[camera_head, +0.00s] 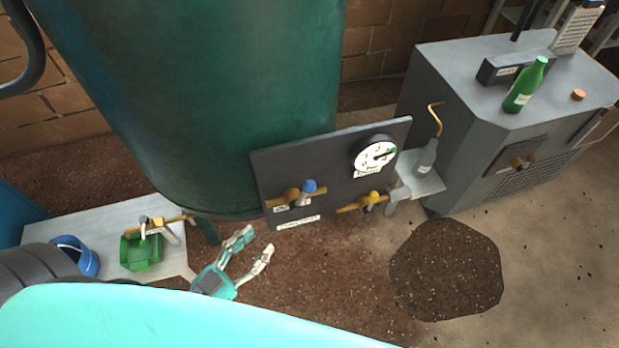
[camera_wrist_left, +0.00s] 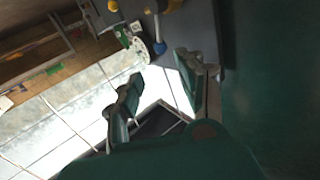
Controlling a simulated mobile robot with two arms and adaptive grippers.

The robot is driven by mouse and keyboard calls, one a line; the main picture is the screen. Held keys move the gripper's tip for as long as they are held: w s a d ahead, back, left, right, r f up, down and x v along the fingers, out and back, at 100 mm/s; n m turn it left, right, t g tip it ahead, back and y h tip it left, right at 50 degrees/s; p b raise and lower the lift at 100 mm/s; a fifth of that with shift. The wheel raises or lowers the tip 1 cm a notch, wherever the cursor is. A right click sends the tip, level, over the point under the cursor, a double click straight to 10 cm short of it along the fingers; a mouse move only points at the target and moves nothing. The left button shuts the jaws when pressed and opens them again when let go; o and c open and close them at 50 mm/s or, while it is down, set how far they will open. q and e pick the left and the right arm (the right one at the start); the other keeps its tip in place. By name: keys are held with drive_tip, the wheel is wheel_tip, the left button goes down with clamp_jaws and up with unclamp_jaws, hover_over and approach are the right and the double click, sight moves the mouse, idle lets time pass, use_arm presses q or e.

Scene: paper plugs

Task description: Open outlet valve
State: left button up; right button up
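A dark panel (camera_head: 335,150) in front of the big green tank carries a valve with a blue knob (camera_head: 309,186), a valve with a yellow knob (camera_head: 373,197) and a round white gauge (camera_head: 375,154). The labels are too small to read, so I cannot tell which valve is the outlet. Another brass valve (camera_head: 178,218) is at the lower left, above a green container. My left gripper (camera_head: 259,240) is open and empty, below and left of the blue valve. My right gripper is out of view.
The green tank (camera_head: 210,90) stands behind the panel. The green container (camera_head: 141,251) and a blue bucket (camera_head: 82,258) are at the left. A grey machine (camera_head: 470,120) with a green bottle (camera_head: 525,85) on top is at the right. A dark patch (camera_head: 447,270) lies on open floor.

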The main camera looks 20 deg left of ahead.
sight(305, 192)
use_arm(q)
drive_tip(key=x, duration=1.1)
drive_tip(key=r+p+x, duration=0.1)
drive_tip(key=x, duration=0.5)
drive_tip(key=shift+w+d, duration=0.1)
drive_tip(key=shift+c, duration=0.3)
clamp_jaws()
